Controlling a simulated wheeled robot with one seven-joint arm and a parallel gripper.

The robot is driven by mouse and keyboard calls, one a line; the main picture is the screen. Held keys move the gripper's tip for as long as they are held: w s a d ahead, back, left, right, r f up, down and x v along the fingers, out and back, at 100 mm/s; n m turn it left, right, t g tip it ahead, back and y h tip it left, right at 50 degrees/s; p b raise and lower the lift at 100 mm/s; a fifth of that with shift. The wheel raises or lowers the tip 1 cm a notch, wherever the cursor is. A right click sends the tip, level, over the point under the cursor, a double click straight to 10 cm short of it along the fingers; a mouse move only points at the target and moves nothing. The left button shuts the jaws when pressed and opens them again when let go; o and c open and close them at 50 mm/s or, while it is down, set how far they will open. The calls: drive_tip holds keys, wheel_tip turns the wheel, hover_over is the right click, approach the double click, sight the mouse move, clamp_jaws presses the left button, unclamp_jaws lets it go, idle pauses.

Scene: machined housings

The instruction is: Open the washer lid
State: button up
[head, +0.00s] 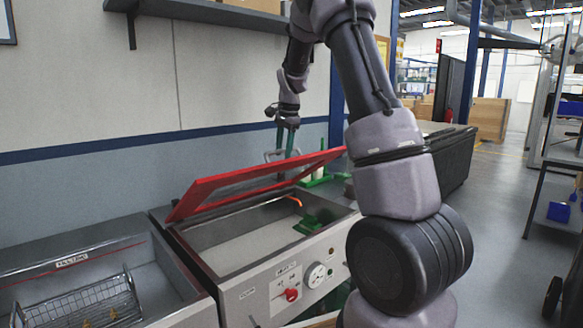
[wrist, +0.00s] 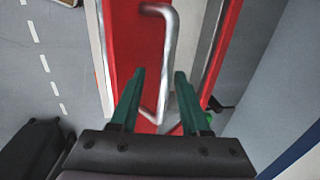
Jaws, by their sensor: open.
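The washer (head: 247,292) is a grey metal tub with a control panel and a red dial on its front. Its red-framed lid (head: 232,177) is raised at a slant above the tub, partly open. A metal bar handle (wrist: 165,55) stands on the lid's red frame; it also shows small in the head view. My gripper (head: 285,153) is at the far side of the lid, by the handle. In the wrist view my gripper's green fingers (wrist: 159,74) are open, with the handle between or just beyond them; I cannot tell whether they touch it.
A tub holding a wire basket (head: 85,302) adjoins the washer at left. Green pieces (head: 307,224) show inside the washer, and more green items lie behind it. A wall with a shelf (head: 215,12) rises behind. Open floor lies to the right, before a rack (head: 560,185).

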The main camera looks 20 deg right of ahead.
sight(292, 163)
drive_tip(key=shift+s+d+f, duration=0.25)
drive_tip(key=shift+s+f, duration=0.35)
drive_tip(key=shift+f, duration=0.25)
drive_tip(key=shift+s+d+f, duration=0.3)
drive_tip(key=shift+s+f, duration=0.3)
drive_tip(key=shift+f, duration=0.2)
drive_tip(key=shift+s+d+f, duration=0.25)
drive_tip(key=shift+s+f, duration=0.35)
drive_tip(key=shift+f, duration=0.25)
